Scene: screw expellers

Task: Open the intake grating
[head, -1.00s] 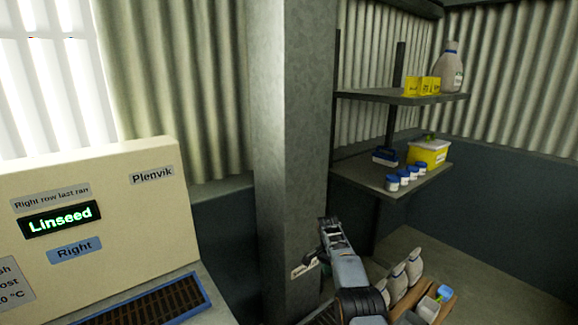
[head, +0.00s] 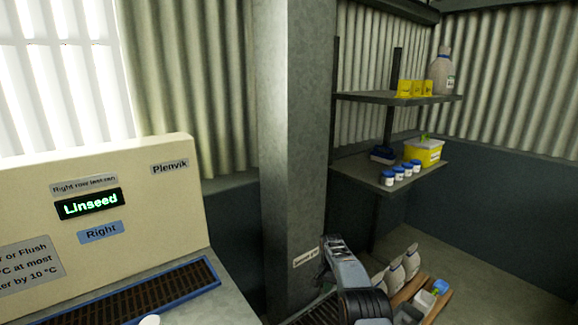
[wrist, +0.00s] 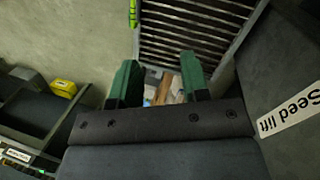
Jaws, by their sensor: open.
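A grating of dark parallel bars in a pale frame (wrist: 195,30) lies beyond my fingers at the top of the wrist view. It is probably the intake grating; the top of it is cut off. A yellow-green piece (wrist: 133,12) stands at its left edge. My gripper (wrist: 158,78) is open, its two green fingers apart and empty, pointing toward the grating's near edge. In the head view my arm reaches down beside the grey column, and the fingers cannot be made out. Part of a barred grating (head: 318,314) shows at the bottom edge there, partly hidden by my arm.
The grey column (head: 288,150) bears a "Seed lift" label (wrist: 290,112). A cream machine (head: 100,220) with a blue-framed slotted tray (head: 218,284) stands left. Shelves (head: 350,168) with tubs stand right. A wooden crate (head: 402,297) with bottles sits on the floor beside my arm.

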